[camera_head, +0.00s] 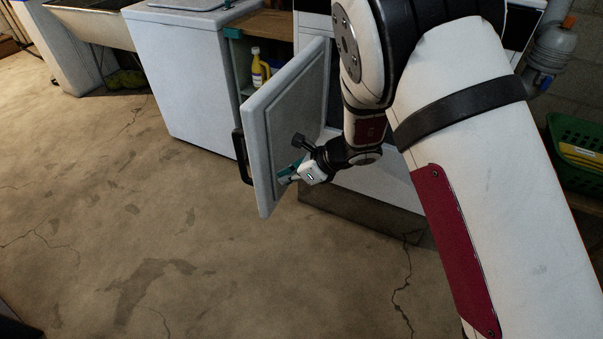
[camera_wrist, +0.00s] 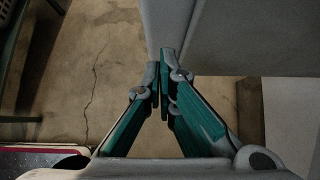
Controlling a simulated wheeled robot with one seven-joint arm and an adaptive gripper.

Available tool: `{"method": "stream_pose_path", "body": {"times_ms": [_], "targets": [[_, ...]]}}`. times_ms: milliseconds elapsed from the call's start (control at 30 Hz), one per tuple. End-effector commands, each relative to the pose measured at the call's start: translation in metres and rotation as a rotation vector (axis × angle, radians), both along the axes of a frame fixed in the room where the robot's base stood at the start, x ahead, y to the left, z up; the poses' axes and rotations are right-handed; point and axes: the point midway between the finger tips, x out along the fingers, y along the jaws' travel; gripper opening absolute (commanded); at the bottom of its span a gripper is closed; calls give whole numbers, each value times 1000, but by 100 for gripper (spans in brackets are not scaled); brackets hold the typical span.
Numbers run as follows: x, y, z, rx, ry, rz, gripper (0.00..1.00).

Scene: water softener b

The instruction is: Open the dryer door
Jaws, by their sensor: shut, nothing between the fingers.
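The dryer door (camera_head: 290,122) is a pale grey panel with a black handle (camera_head: 241,157) on its outer face. It stands swung well out from the white dryer (camera_head: 381,188). My gripper (camera_head: 285,178) is at the inner side of the door, near its lower part. In the wrist view my gripper (camera_wrist: 162,66) has its fingertips together, close to the door's edge (camera_wrist: 165,22). Nothing shows between the fingers. I cannot tell whether they touch the door. My arm hides much of the dryer's front and opening.
A white appliance (camera_head: 180,75) stands to the left. A shelf with a yellow bottle (camera_head: 259,68) sits between it and the dryer. A green basket (camera_head: 577,150) is at the right. The concrete floor (camera_head: 120,220) at the left and front is clear.

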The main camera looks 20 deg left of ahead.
Motion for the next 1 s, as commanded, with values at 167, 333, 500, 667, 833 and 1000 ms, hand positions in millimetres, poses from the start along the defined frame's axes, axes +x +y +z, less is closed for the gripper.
{"method": "stream_pose_path", "body": {"times_ms": [167,333,500,667,833,1000], "targets": [[0,22,2,1,-3,3,0],[1,29,2,1,-2,1,0],[1,30,3,2,-1,0,0],[1,30,3,2,-2,-1,0],[1,53,2,3,-6,-40,0],[0,100,1,2,-2,-121,0]]}}
